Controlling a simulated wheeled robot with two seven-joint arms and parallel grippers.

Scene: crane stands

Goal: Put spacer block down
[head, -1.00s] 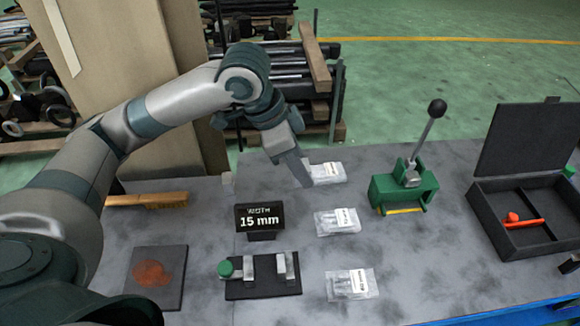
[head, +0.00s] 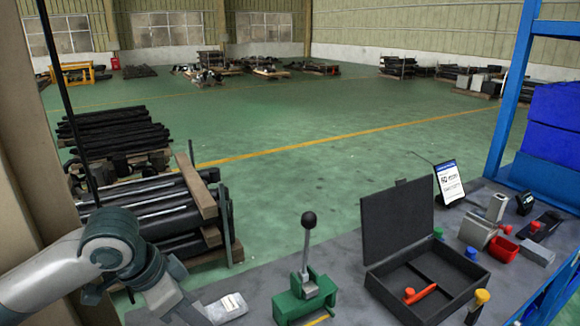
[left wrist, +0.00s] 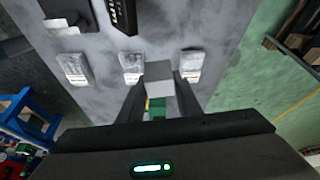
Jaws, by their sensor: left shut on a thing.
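In the left wrist view a light grey spacer block (left wrist: 159,73) sits between the fingers of my left gripper (left wrist: 159,98), which is shut on it. The block is in the air over the grey table (left wrist: 165,30). In the head view my left gripper (head: 193,312) is at the bottom left, by a clear packet, and the block cannot be made out there. My right gripper is not in either view.
Packets (left wrist: 75,68) lie below my gripper. A blue rack (head: 515,95) rises at the right.

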